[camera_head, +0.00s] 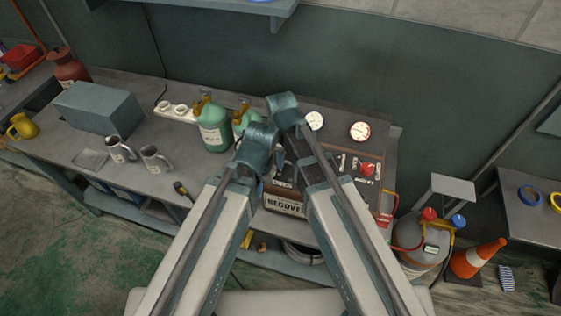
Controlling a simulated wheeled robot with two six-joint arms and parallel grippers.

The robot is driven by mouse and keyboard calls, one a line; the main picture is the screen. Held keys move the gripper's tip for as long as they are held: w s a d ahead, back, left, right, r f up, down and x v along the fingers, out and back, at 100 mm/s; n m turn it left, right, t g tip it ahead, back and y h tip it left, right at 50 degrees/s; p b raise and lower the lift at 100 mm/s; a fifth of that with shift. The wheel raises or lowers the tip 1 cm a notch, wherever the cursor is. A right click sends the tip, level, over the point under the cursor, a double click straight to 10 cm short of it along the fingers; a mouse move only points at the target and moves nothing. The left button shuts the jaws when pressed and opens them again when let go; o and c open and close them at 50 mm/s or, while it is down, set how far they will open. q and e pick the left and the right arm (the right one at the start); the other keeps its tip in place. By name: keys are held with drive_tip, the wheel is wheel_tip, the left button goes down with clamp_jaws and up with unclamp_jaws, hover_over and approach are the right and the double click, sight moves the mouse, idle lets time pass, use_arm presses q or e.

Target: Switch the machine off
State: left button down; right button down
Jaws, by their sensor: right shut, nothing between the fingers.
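The machine (378,190) is a dark box with a front label that begins "RECOVE". It stands on the bench at the centre right. Its panel has a white gauge (314,121), a red-rimmed gauge (360,131) and a red knob (367,169). I cannot make out its power switch. My right gripper (284,178) is over the left part of the machine, shut and empty, partly covered by my arms. Whether it touches the panel cannot be told. My left arm ends beside it, left of the machine; its fingers are mostly hidden.
Green cylinders (212,127) stand close left of my arms, with a power strip (173,112) behind. Two mugs (155,159) and a grey box (98,107) are further left. A grey tank (418,243) and an orange cone (478,258) stand on the right.

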sight(279, 174)
wheel_tip(279, 174, up, 12)
drive_tip(key=s+p, duration=0.1)
drive_tip(key=p, duration=0.9)
drive_tip(key=shift+s+a+p, duration=0.25)
drive_tip(key=shift+p, duration=0.15)
